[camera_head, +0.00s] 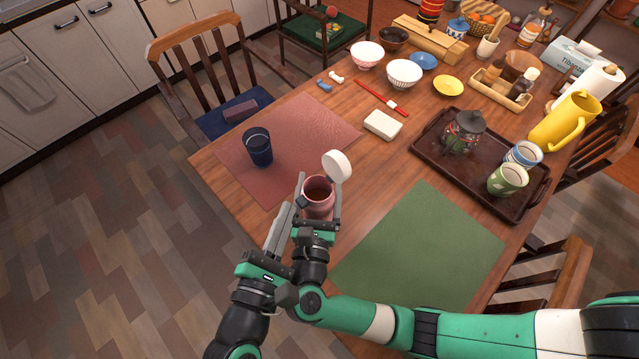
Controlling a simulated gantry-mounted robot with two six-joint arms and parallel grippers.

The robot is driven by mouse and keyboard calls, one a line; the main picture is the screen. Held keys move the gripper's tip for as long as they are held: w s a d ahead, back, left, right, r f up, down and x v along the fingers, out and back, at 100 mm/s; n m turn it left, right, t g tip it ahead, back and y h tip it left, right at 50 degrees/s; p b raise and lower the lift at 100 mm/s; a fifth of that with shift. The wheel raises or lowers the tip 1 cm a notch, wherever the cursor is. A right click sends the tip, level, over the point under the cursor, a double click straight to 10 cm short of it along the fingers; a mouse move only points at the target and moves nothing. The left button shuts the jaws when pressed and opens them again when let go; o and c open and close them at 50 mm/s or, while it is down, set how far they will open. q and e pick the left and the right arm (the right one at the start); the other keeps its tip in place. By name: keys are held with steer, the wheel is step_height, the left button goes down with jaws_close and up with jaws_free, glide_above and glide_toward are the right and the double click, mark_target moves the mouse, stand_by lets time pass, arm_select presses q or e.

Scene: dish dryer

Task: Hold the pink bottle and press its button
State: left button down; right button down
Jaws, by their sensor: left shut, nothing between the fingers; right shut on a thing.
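The pink bottle (318,197) stands near the table's front edge, beside the pink placemat. A round white lid (336,166) shows at its far right side, tilted off the mouth, and the dark inside is visible. My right gripper (319,205), on the arm from the right, is shut on the bottle, with one finger on each side. My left gripper (283,222) is shut and empty, just left of the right gripper. The button cannot be made out, and the bottle's lower part is partly hidden by my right gripper.
A dark blue cup (258,147) stands on the pink placemat (300,122). A green placemat (440,245) lies clear at right. A brown tray (425,150) holds a lantern (463,132) and cups.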

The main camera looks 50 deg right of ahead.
mark_target(316, 215)
arm_select(q)
steer(key=w+a, duration=0.1)
steer(key=a, duration=0.5)
stand_by(1.0)
arm_select(e)
jaws_free()
steer(key=shift+a, duration=0.1)
steer(key=v, duration=1.2)
